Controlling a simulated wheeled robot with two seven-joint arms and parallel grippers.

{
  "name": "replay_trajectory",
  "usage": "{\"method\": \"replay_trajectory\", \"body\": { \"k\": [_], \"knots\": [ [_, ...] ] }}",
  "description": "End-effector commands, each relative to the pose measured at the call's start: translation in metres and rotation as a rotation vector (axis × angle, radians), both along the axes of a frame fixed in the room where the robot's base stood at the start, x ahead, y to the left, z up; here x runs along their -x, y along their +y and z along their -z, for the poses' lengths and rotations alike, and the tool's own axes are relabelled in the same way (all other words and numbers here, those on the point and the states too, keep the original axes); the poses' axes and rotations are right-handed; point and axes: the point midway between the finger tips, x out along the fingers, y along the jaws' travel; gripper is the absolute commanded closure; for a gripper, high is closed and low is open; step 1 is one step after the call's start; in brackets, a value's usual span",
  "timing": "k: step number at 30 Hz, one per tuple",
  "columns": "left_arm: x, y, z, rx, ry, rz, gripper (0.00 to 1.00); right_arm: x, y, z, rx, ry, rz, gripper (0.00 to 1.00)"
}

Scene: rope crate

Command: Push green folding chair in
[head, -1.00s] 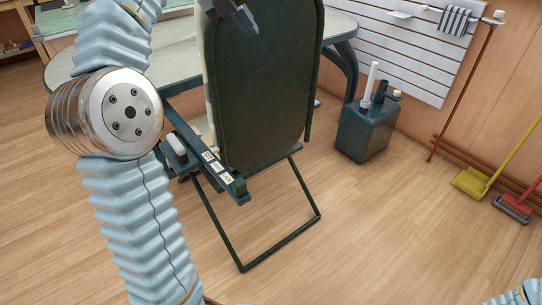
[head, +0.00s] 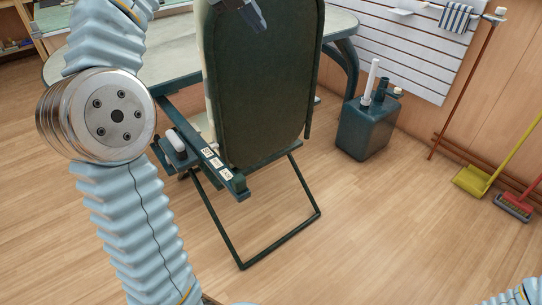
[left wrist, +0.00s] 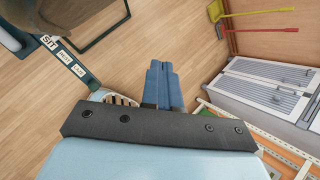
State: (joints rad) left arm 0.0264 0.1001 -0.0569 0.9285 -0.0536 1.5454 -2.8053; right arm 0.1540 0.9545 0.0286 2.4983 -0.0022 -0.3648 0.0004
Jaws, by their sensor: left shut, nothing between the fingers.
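The green folding chair (head: 265,95) stands in front of a table, its tall dark green back toward me and its leg frame on the floor. A labelled bar on its left side also shows in the left wrist view (left wrist: 66,60). My left gripper (head: 250,14) is at the upper part of the chair back, at the top edge of the head view; I cannot tell whether it touches. In the left wrist view its fingers (left wrist: 163,82) are together and empty. My right gripper is out of view.
The table (head: 175,62) has a pale top with a dark rim. A dark green canister (head: 365,130) stands on the floor to the right. The wooden floor in front is clear.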

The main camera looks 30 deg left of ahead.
Motion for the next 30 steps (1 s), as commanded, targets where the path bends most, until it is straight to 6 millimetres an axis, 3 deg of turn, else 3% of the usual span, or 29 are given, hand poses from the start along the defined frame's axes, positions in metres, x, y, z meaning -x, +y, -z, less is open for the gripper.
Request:
{"method": "replay_trajectory", "body": {
  "k": [3,12,26,30],
  "knots": [
    [0.0,0.0,-0.018,0.0,-0.002,-0.001,1.0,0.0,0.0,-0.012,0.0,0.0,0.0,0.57],
    [-0.002,0.0,-0.048,0.0,-0.004,-0.001,1.0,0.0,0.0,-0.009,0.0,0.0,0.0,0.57],
    [0.0,0.0,-0.055,0.001,-0.001,0.0,1.0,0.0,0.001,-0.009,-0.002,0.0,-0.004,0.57],
    [0.016,-0.007,-0.067,0.0,-0.005,0.0,1.0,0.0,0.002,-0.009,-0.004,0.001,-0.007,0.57]
  ]
}}
